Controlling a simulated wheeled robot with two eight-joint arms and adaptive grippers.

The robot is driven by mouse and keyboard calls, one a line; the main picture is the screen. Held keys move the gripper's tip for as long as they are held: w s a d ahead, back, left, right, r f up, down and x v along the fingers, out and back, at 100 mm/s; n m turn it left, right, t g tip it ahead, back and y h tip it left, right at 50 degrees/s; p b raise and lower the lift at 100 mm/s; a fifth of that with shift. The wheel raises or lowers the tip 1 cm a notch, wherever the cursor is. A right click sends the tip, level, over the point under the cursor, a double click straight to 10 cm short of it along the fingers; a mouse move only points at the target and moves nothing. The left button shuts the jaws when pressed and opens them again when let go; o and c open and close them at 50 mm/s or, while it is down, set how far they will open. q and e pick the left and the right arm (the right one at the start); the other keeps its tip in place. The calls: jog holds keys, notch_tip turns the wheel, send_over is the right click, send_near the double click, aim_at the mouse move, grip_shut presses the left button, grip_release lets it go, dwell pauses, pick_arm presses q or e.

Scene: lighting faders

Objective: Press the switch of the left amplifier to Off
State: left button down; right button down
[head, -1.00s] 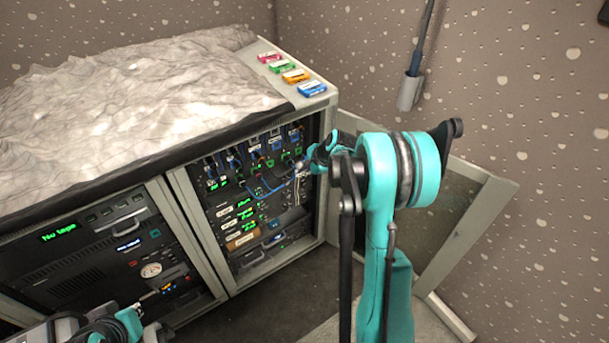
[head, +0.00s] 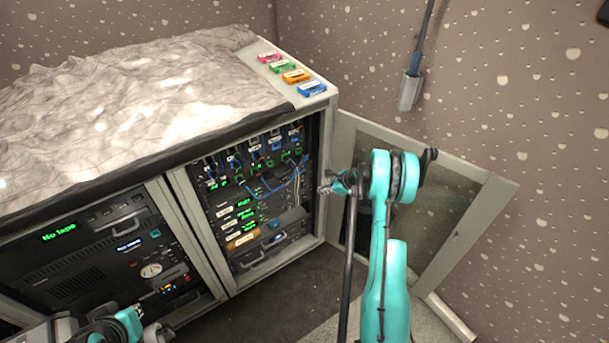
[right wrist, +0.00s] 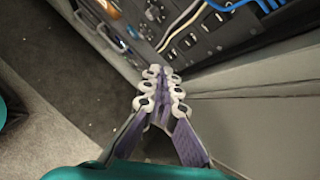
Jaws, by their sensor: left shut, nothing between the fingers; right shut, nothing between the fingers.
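The open rack bay (head: 250,200) holds dark units with green displays, blue cables and small controls. I cannot tell which unit is the left amplifier, and its switch is too small to make out in the head view. The right wrist view shows a row of small dark switches (right wrist: 183,42) on a panel, beyond my fingertips. My right gripper (head: 328,188) is shut and empty, just right of the bay opening; its fingers (right wrist: 161,90) meet in the right wrist view, apart from the panel. My left gripper (head: 150,328) is shut and empty at the bottom left, in front of the cabinet.
An open cabinet door (head: 440,215) stands right of the bay, behind my right arm. The neighbouring bay (head: 90,250) shows "No tape" and a round dial. Several coloured cassettes (head: 283,67) lie on the cabinet top beside a crumpled grey cover (head: 130,90). Dark floor (head: 290,290) lies clear in front.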

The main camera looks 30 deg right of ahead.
jog(key=w+f, duration=0.1)
jog(key=w, duration=0.7)
jog(key=shift+w+a, duration=0.35)
jog(key=shift+w, duration=0.05)
dwell(1.3)
jog(key=shift+w, duration=0.4)
jog(key=shift+w, duration=0.3)
dwell(0.5)
jog(key=shift+s, duration=0.2)
jog(key=shift+s, duration=0.55)
jog(key=shift+s+d+r, duration=0.1)
jog(key=shift+s+r, duration=0.1)
jog(key=shift+s, duration=1.05)
jog(key=shift+s+d+r, duration=0.1)
jog(key=shift+s+r, duration=0.05)
jog(key=shift+s, duration=1.1)
